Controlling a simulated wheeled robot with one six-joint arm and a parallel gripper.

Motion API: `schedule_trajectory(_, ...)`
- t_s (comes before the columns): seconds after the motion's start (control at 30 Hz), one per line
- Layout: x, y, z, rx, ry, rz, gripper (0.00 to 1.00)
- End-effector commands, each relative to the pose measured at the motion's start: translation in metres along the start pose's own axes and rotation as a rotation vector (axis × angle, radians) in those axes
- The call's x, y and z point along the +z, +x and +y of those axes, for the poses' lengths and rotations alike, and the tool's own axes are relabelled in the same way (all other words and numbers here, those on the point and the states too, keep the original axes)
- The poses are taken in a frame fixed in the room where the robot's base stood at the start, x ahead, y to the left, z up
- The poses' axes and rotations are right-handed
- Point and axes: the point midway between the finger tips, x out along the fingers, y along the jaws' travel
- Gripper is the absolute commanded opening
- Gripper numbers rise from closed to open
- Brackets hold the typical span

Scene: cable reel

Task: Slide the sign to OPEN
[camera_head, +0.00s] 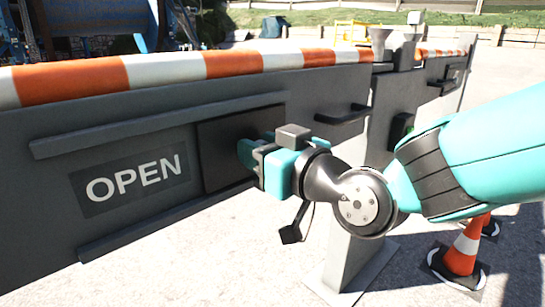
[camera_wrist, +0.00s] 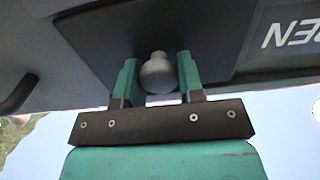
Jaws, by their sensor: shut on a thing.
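The sliding sign panel (camera_head: 218,150) is a dark plate on the grey barrier, between an upper rail (camera_head: 150,124) and a lower rail (camera_head: 150,225). The white word OPEN (camera_head: 136,184) shows uncovered just left of the panel. In the wrist view the panel (camera_wrist: 215,40) carries a round grey knob (camera_wrist: 158,75), with part of the OPEN lettering (camera_wrist: 292,33) at the right. My gripper (camera_head: 250,153) is at the panel's right part, its teal fingers (camera_wrist: 158,80) on either side of the knob and shut on it. The knob is hidden in the head view.
An orange-and-white striped bar (camera_head: 200,66) tops the barrier. A black handle (camera_head: 343,115) sticks out right of the panel. Striped cones (camera_head: 464,248) stand on the ground at the lower right, near a grey post (camera_head: 350,265). The ground before the barrier is mostly clear.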

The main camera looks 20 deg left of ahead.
Motion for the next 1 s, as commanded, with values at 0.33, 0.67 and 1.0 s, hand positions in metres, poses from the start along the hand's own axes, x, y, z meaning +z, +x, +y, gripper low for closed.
schedule_trajectory(0.33,0.000,0.000,0.004,0.009,-0.002,-0.002,0.49)
schedule_trajectory(0.67,0.000,0.000,0.002,0.005,-0.001,-0.001,0.60)
schedule_trajectory(1.0,-0.001,-0.021,0.003,0.007,-0.001,-0.002,0.60)
